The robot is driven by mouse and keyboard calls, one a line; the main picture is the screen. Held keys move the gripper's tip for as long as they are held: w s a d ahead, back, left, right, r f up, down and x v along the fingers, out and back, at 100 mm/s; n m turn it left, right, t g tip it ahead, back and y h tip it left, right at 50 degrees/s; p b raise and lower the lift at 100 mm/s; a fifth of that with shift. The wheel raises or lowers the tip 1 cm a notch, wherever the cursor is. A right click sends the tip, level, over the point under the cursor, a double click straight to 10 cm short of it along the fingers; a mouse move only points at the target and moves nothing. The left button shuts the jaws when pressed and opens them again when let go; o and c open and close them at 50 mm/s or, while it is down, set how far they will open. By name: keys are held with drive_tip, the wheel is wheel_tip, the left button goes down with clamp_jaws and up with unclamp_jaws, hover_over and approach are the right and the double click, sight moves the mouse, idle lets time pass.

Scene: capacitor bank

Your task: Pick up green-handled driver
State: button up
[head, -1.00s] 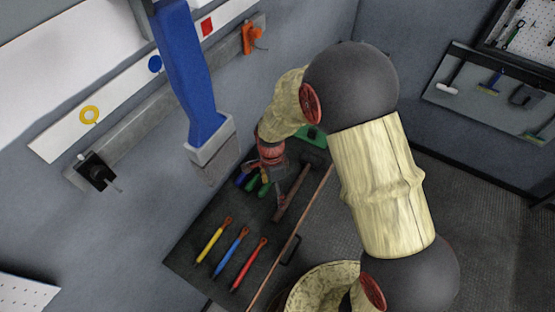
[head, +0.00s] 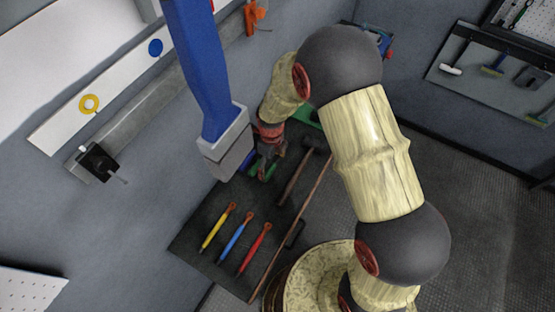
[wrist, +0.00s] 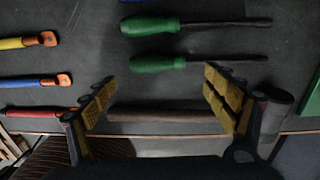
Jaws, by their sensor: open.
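Two green-handled drivers lie parallel on the dark work surface. In the wrist view, the nearer driver (wrist: 158,64) lies just beyond and between my fingertips, and the farther driver (wrist: 150,24) lies above it in the picture. Both dark shafts point right. My gripper (wrist: 160,82) is open and empty, its yellow-padded fingers spread on either side of the nearer handle's line. In the head view, my gripper (head: 268,152) hangs over the green handles (head: 268,171) and partly hides them. I cannot tell the exact height gap.
A hammer (head: 296,178) with a brown handle lies beside the drivers; its handle (wrist: 165,115) crosses below my fingertips in the wrist view. Yellow (head: 217,228), blue (head: 235,238) and red (head: 255,248) tools lie to the left. A wall panel with tools (head: 495,75) is at right.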

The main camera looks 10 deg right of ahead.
sight(270, 173)
drive_tip(key=f, duration=0.4)
drive_tip(key=shift+a+f, duration=0.1)
drive_tip(key=shift+a, duration=0.2)
drive_tip(key=shift+s, duration=0.1)
drive_tip(key=shift+c, duration=1.2)
drive_tip(key=shift+s+f, duration=0.1)
drive_tip(key=shift+s, duration=0.1)
drive_tip(key=c, duration=1.5)
drive_tip(key=shift+o, duration=0.2)
